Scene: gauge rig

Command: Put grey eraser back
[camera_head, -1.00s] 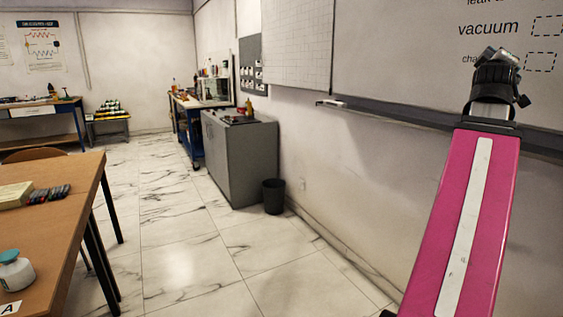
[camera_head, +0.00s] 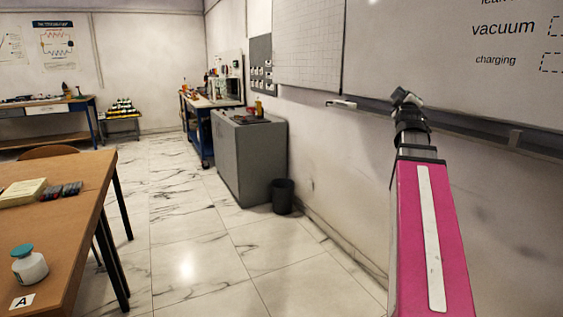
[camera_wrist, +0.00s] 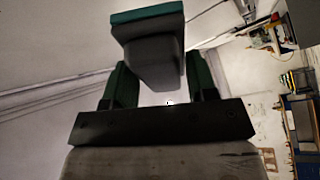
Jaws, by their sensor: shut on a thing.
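My gripper (camera_wrist: 160,78) is shut on the grey eraser (camera_wrist: 152,55), which shows as a grey block with a green face between the two dark green fingers. In the head view my gripper (camera_head: 408,100) is at the end of my raised pink arm, in front of the whiteboard (camera_head: 430,45). The held eraser is too small there to make out clearly. The whiteboard's ledge (camera_head: 470,127) runs behind my gripper. A small white and dark item (camera_head: 341,104) is at its left end. I cannot tell whether it lies on the ledge.
A brown table (camera_head: 75,215) with a white bottle (camera_head: 29,265) and markers (camera_head: 65,189) stands at the left. A grey cabinet (camera_head: 255,160) and a dark bin (camera_head: 283,196) stand by the right wall. The marble floor between is clear.

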